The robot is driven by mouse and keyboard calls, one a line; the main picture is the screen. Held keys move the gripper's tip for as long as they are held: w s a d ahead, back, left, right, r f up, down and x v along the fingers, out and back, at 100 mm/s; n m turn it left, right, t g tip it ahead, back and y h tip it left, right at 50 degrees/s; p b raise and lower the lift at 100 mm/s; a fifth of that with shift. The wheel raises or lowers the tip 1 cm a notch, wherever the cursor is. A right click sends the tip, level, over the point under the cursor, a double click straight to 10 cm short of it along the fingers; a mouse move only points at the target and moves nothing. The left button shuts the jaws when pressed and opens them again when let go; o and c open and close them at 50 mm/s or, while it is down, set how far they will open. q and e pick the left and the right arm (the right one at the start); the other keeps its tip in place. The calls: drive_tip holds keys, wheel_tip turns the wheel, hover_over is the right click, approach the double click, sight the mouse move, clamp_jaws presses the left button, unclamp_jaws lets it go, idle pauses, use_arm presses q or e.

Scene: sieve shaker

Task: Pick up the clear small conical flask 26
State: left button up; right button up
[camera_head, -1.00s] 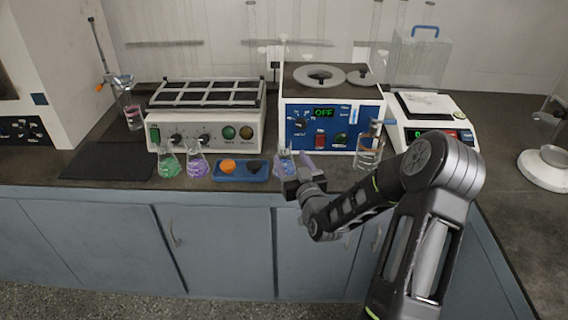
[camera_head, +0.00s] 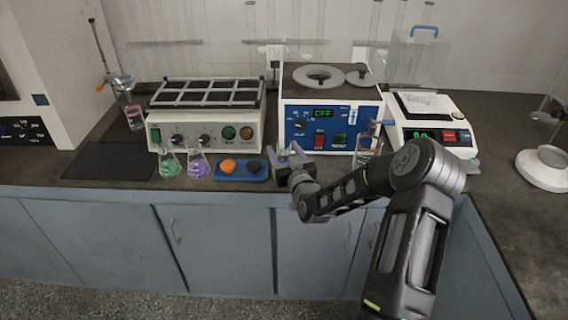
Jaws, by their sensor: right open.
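A small clear conical flask (camera_head: 283,153) stands on the bench in front of the blue-fronted instrument. It is mostly hidden by my right gripper, and I cannot read any number on it. My right gripper (camera_head: 285,155) is open, with its fingers pointing toward the instrument and spread to either side of the flask. I cannot tell whether they touch it. Two other conical flasks, one with green liquid (camera_head: 169,165) and one with purple liquid (camera_head: 197,166), stand to the left. My left gripper is out of view.
A blue tray (camera_head: 242,178) with an orange and a dark item lies just left of the gripper. A blue-fronted instrument (camera_head: 318,150) reading OFF stands behind. A glass beaker (camera_head: 367,153) is to the right, near a balance (camera_head: 437,141). A dark mat (camera_head: 110,163) lies at left.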

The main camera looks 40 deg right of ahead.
idle(0.4)
clamp_jaws()
idle(0.4)
idle(0.5)
